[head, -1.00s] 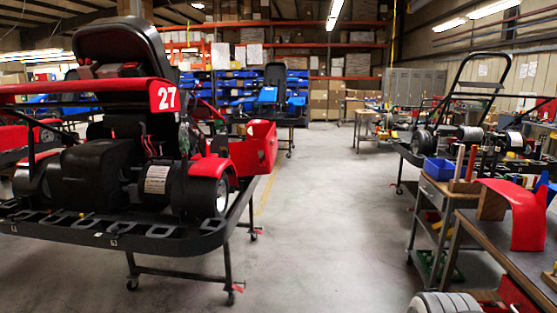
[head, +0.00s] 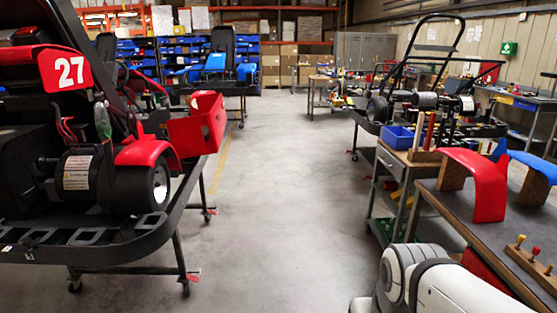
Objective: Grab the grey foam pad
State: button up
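I cannot make out a grey foam pad in the head view. My gripper is not in view. Only a white and grey part of my own arm shows at the bottom right, in front of the workbench (head: 452,212).
A red kart numbered 27 (head: 70,72) on a wheeled stand (head: 130,245) fills the left. A grey cart with a blue bin (head: 398,138), and a workbench with red (head: 485,185) and blue (head: 533,170) curved panels, line the right. The concrete aisle (head: 270,200) between is clear.

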aim_at(204, 130)
jog(key=z, duration=0.2)
jog(key=i, duration=1.6)
jog(key=u, duration=0.3)
jog(key=i, duration=1.55)
jog(key=u, duration=0.8)
jog(key=i, duration=0.75)
jog(key=u, duration=0.4)
jog(key=k, duration=0.6)
jog(key=u, duration=0.25)
jog(key=i, duration=0.6)
jog(key=z, duration=0.1)
